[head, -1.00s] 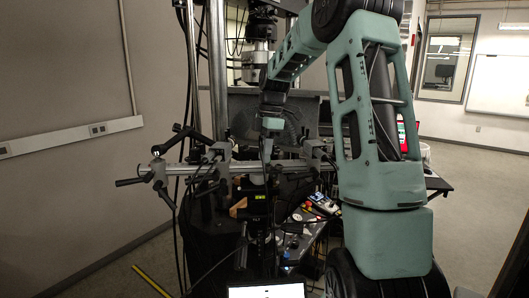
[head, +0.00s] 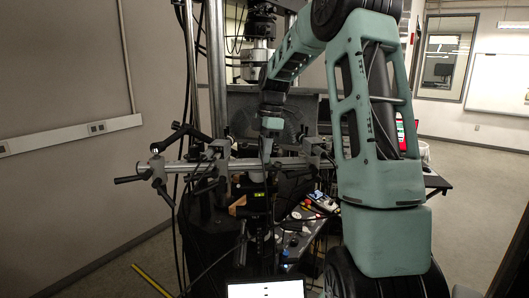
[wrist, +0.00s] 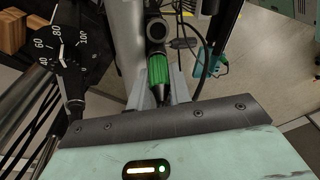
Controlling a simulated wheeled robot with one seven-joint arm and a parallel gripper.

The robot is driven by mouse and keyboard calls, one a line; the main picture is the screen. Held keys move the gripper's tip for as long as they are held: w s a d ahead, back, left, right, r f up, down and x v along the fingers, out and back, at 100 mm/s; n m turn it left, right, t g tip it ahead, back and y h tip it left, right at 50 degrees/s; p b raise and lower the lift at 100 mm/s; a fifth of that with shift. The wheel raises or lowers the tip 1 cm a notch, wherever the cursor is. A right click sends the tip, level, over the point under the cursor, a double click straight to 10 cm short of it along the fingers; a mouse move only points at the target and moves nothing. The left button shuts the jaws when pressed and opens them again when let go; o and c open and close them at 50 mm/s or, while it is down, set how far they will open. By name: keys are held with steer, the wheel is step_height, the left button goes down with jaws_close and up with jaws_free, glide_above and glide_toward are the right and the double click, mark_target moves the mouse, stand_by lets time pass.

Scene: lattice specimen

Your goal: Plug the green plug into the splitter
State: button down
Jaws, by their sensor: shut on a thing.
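The green plug (wrist: 159,69) has a ribbed green sleeve and a dark tapered end toward my palm. It is between the fingers of my gripper (wrist: 158,88), which is shut on it. A black round connector end with a ring-shaped face (wrist: 156,29) is right beyond the plug, in line with it. I take this to be part of the splitter, but cannot tell whether plug and connector are joined or only close. In the head view my gripper (head: 266,148) hangs at the horizontal rail; the plug is too small to make out there.
A grey horizontal rail (head: 290,163) with clamps and handles crosses close to my gripper. A black numbered dial (wrist: 68,48) is at the left in the wrist view. Dark cables hang around the posts. A cluttered bench (head: 305,238) lies below. Open floor is at the right.

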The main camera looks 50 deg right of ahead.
steer(key=c, duration=1.2)
jaws_free()
steer(key=shift+f, duration=0.15)
steer(key=o, duration=0.4)
steer(key=shift+s+d+r+p, duration=0.1)
steer(key=shift+d+r+p, duration=0.15)
steer(key=shift+r+p, duration=1)
steer(key=shift+d+r+p, duration=0.2)
steer(key=shift+r+p, duration=0.85)
steer(key=shift+r, duration=0.25)
step_height(320, 180, up, 17)
steer(key=d+b, duration=0.3)
steer(key=shift+s, duration=0.25)
